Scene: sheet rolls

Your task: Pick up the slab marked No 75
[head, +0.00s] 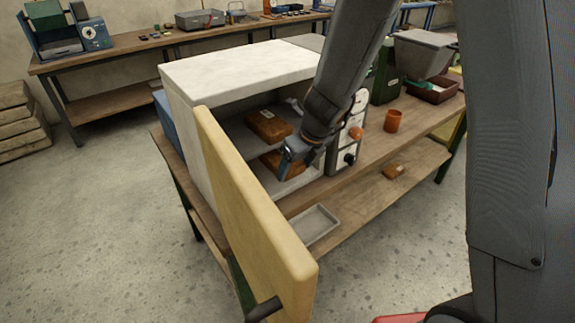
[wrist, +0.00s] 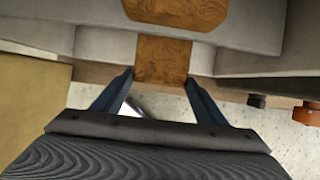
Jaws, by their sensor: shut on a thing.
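My gripper (head: 294,160) reaches into the open white cabinet (head: 240,65) from the front right. It is shut on a brown slab (head: 275,164) on the cabinet's lower level. In the wrist view, the gripper's two fingers (wrist: 160,77) hold this held slab (wrist: 162,57) at its near end, one on each side. A second brown slab (head: 268,126), with a pale label, lies on the shelf above; it also shows in the wrist view (wrist: 178,12). No number can be read on either slab, and no label shows on the held one.
The cabinet's thick yellowish door (head: 250,200) stands open to the left of the gripper. An orange cup (head: 393,121) stands to the right.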

